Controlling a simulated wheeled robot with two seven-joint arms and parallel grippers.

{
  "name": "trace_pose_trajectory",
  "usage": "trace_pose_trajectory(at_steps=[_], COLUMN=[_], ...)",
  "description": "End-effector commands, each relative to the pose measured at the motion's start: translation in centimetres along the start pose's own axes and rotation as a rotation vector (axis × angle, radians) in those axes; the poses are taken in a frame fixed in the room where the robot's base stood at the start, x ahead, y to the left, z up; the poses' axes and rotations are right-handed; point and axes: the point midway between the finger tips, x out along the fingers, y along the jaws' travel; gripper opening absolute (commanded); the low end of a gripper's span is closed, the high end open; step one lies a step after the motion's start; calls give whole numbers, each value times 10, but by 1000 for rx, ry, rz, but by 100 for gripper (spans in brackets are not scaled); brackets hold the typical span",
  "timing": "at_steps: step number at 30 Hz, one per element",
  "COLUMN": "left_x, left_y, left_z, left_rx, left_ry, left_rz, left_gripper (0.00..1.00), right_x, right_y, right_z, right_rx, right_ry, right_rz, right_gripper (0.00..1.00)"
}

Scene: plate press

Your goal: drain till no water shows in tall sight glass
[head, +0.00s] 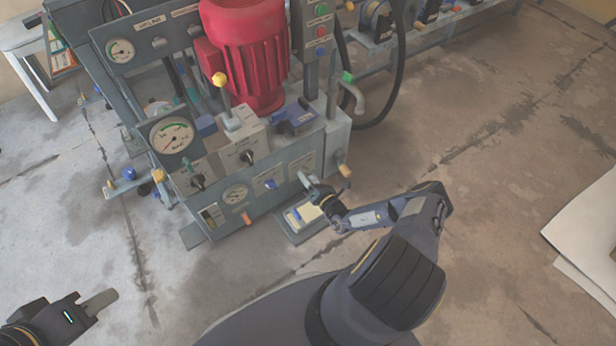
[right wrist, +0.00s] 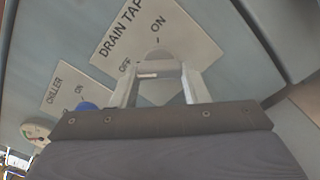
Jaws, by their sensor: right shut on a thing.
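My right gripper (head: 307,184) is at the lower right of the machine's front panel. In the right wrist view its fingers (right wrist: 160,80) are shut on the drain tap handle (right wrist: 154,68), in front of a plate marked DRAIN TAP with OFF and ON. The fingers cover part of the tap, so its exact setting is unclear. A small upright gauge window (head: 210,215), perhaps a sight glass, is at the panel's lower left. It is too small to read any water level. My left gripper (head: 100,301) is at the lower left, away from the machine; its finger gap does not show.
A blue chiller knob (right wrist: 88,106) is beside the tap. A tray (head: 297,232) with pale yellow contents is on the floor below my right gripper. A red motor (head: 245,50) and a round dial (head: 172,135) are on the machine. Open floor lies at right.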

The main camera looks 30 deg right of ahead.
Motion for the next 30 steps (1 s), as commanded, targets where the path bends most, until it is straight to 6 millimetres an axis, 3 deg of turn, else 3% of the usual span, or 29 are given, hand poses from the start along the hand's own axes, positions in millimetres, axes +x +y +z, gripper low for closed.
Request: trace_pose_trajectory(at_steps=[2,3,7,17,30], left_x=[0,0,0,-1,-16], left_y=[0,0,0,0,8], left_z=[0,0,0,-1,-8], left_rx=[0,0,0,0,0], left_ry=[0,0,0,0,0], left_rz=[0,0,0,0,0], left_gripper=[34,34,34,34,34], right_x=[-1,-1,-1,-3,-68], right_y=[0,0,0,0,0], right_z=[-1,-1,-1,0,0], right_rx=[-3,-3,-2,0,0], right_ry=[3,3,2,1,1], right_rz=[0,0,0,-1,-2], right_gripper=[18,45,62,63,63])
